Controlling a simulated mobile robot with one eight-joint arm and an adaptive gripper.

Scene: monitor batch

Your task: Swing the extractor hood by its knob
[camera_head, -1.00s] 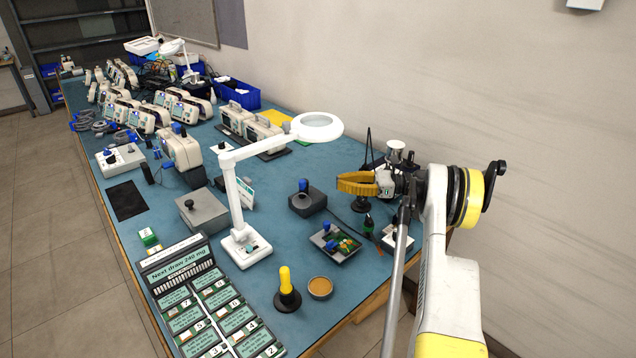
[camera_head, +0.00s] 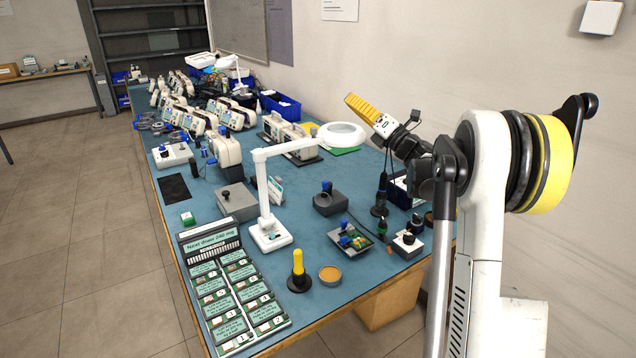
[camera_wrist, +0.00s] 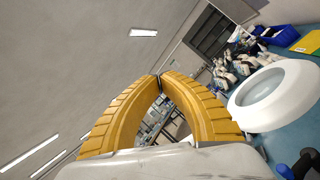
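My gripper (camera_head: 350,99) has yellow ribbed fingers and is raised above the right side of the bench, pointing up and to the left. In the wrist view the fingertips (camera_wrist: 160,75) meet with nothing between them. I cannot identify the extractor hood or its knob with certainty. A dark piece (camera_head: 414,116) shows just behind my wrist, but I cannot tell whether it belongs to the hood. My arm hides part of the bench's right end. The wrist view shows no hood or knob near the fingers.
A white magnifier lamp (camera_head: 262,190) stands mid-bench; its ring head (camera_head: 342,135) is close below my gripper and shows at right in the wrist view (camera_wrist: 275,95). The wall is behind.

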